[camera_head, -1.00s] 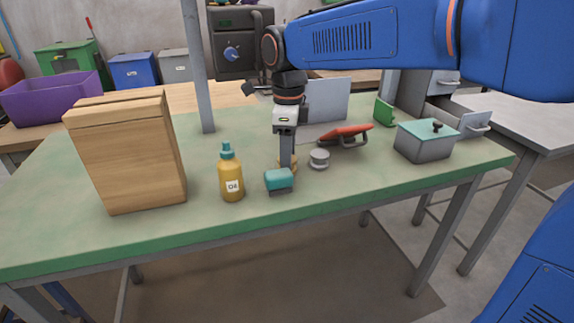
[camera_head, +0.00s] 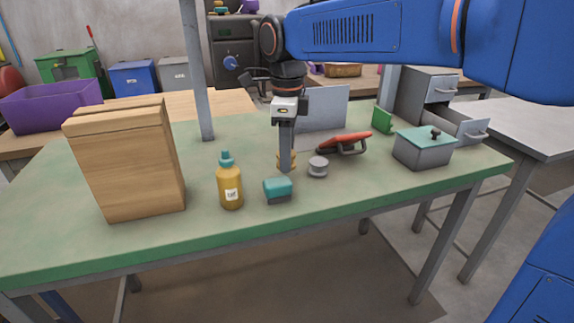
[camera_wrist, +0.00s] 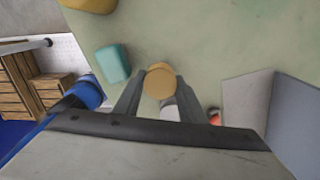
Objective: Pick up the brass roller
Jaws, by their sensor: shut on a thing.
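The brass roller (camera_wrist: 160,81) shows in the wrist view as a round golden disc between the two fingertips of my gripper (camera_wrist: 153,92). My gripper is shut on it. In the head view my gripper (camera_head: 286,163) points straight down over the green table, and the brass roller (camera_head: 292,160) shows only partly behind the fingers. Whether the roller touches the table is hard to tell.
A teal-topped block (camera_head: 278,189) stands just in front, with a yellow oil bottle (camera_head: 230,186) to its left. A small grey cylinder (camera_head: 318,167) and a red-handled tool (camera_head: 345,142) are to the right. A wooden box (camera_head: 128,165) stands at left, a lidded grey box (camera_head: 422,152) at right.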

